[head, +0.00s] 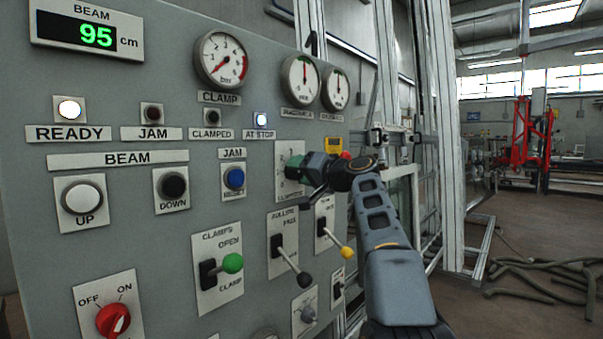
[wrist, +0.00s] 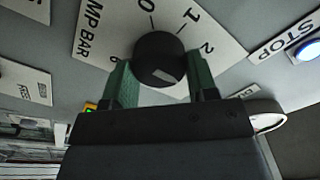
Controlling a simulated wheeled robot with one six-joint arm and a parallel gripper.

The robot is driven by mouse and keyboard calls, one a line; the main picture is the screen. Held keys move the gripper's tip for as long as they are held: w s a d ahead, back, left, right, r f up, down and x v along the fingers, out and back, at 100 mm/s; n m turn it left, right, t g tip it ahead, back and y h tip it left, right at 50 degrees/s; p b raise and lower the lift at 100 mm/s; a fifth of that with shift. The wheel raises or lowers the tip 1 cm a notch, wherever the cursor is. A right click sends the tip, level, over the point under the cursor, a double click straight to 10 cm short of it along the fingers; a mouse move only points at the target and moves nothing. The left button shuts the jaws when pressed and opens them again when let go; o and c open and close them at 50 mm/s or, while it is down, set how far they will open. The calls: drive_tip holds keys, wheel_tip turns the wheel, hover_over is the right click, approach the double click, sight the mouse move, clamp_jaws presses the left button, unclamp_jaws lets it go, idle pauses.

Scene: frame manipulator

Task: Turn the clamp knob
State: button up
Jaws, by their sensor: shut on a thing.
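The clamp knob (wrist: 158,52) is a round black knob on a pale plate marked "MP BAR" (wrist: 92,30), with 0, 1, 2 and 6 visible around it. My gripper (wrist: 160,78) has its green fingers on both sides of the knob, shut on it. A light grey mark shows on the knob's lower side in the wrist view. In the head view my gripper (head: 299,169) is at the plate (head: 290,151) and hides the knob. The clamp gauge (head: 222,60) has its red needle at the lower left, near the low end.
Below my gripper are a green-tipped clamps lever (head: 232,263), a black-tipped lever (head: 304,279) and a yellow-tipped lever (head: 347,252). The blue jam button (head: 234,178) is to the left. The READY lamp (head: 70,109) and AT STOP lamp (head: 261,119) are lit.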

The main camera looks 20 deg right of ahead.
drive_tip(key=o, duration=0.9)
drive_tip(key=b+v, duration=0.1)
drive_tip(key=v, duration=1.2)
drive_tip(key=shift+s+d, duration=0.2)
drive_tip(key=shift+s, duration=0.2)
